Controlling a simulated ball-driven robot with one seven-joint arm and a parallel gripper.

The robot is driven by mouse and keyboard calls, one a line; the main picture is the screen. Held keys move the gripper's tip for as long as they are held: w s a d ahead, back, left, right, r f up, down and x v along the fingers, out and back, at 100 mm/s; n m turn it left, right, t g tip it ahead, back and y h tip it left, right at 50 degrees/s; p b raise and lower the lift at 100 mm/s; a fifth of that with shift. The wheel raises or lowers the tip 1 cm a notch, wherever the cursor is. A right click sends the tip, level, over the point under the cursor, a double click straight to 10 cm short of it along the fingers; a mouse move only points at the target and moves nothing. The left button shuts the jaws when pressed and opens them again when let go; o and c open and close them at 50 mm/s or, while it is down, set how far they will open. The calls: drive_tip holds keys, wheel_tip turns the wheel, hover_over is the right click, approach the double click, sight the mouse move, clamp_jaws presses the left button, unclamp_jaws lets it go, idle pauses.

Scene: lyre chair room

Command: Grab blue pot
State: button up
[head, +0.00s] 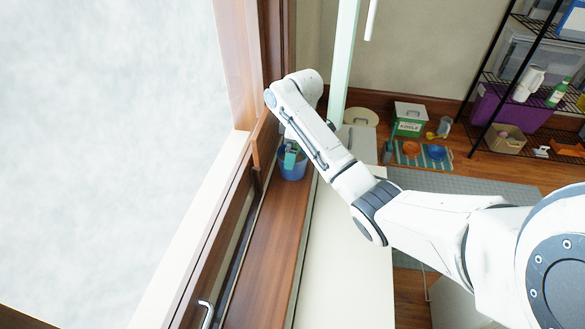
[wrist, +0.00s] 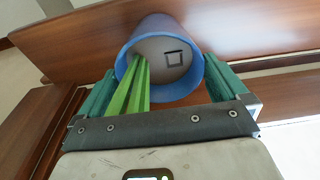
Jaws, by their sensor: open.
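The blue pot (wrist: 193,78) is in the upper middle of the wrist view, its open mouth towards the camera. Its inside is pale, with a dark square outline. Bright green strips (wrist: 139,90) reach out of it towards my palm. My gripper (wrist: 160,66) is open, with one teal finger on each side of the pot. I cannot tell whether either finger touches it. In the head view the blue pot (head: 293,172) stands on the brown wooden ledge, partly hidden by my gripper (head: 290,157), which is above it.
The wooden ledge (head: 268,250) runs along the window frame (head: 240,85) at left. A pale surface (head: 345,260) lies right of the ledge. A pale green upright panel (head: 343,70) rises behind the pot. A black shelf rack (head: 487,78) stands at far right.

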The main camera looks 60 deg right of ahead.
drive_tip(key=shift+w+f, duration=0.1)
drive_tip(key=shift+f, duration=0.8)
drive_tip(key=c, duration=1.2)
